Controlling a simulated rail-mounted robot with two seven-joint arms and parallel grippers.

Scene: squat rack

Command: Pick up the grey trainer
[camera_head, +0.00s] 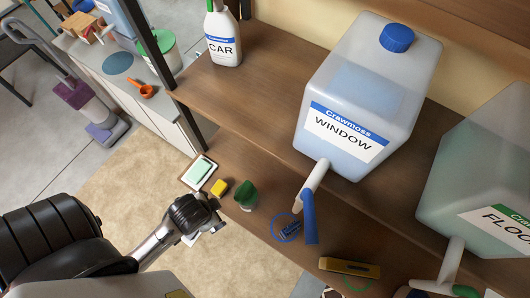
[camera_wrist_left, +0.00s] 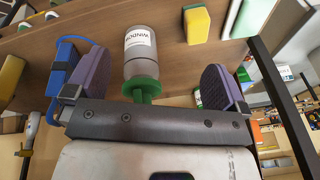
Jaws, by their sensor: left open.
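I see no grey trainer in either view. My left gripper (camera_wrist_left: 152,80) is open in the left wrist view, with its two purple-grey pads apart. A small clear bottle with a green cap (camera_wrist_left: 140,88) and a WINDOW label shows between the pads in that picture. I cannot tell whether it is level with them, and I see no grip on it. In the head view my left arm comes in from the lower left and ends by the shelf edge; its fingertips are hidden there. The small green-capped bottle (camera_head: 245,194) stands on the lower shelf beside it. My right gripper is not in view.
A large WINDOW jug (camera_head: 365,95) and a FLOOR jug (camera_head: 480,180) stand on the upper shelf, with a CAR bottle (camera_head: 223,42). A yellow sponge (camera_head: 219,188), a soap tray (camera_head: 187,177), a blue loop (camera_head: 281,235) and a yellow tool (camera_head: 349,267) lie below.

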